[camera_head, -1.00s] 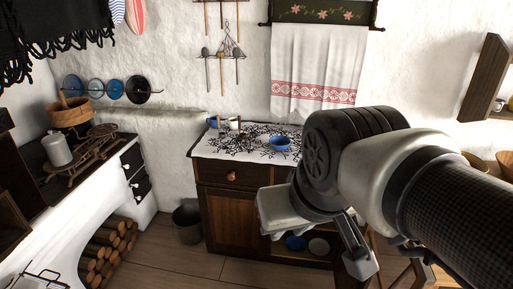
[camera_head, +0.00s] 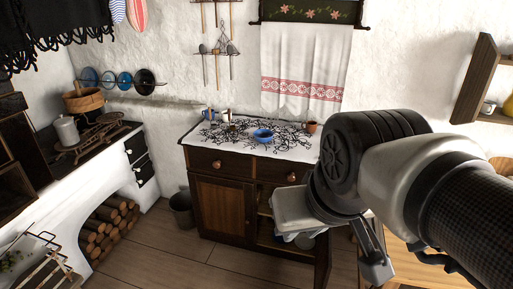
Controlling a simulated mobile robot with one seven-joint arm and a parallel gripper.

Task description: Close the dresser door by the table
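The dark wooden dresser (camera_head: 222,205) stands against the back wall under a patterned white cloth. Its left door is shut. Its right compartment is open, with a blue and a pale dish partly visible inside. The open right door (camera_head: 323,258) sticks out toward me, seen nearly edge-on. My gripper (camera_head: 335,240) is in front of the dresser's right side and overlaps the door's upper part in the picture. No contact is clear. The gripper's fingers are partly hidden, so I cannot tell its opening. The wooden table (camera_head: 425,268) shows at the lower right, behind my arm.
A blue bowl (camera_head: 263,136), mugs and a small brown pot (camera_head: 311,127) stand on the dresser. A dark bucket (camera_head: 181,210) stands left of it. The stove (camera_head: 110,185) with firewood fills the left. The floor (camera_head: 190,255) before the dresser is clear.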

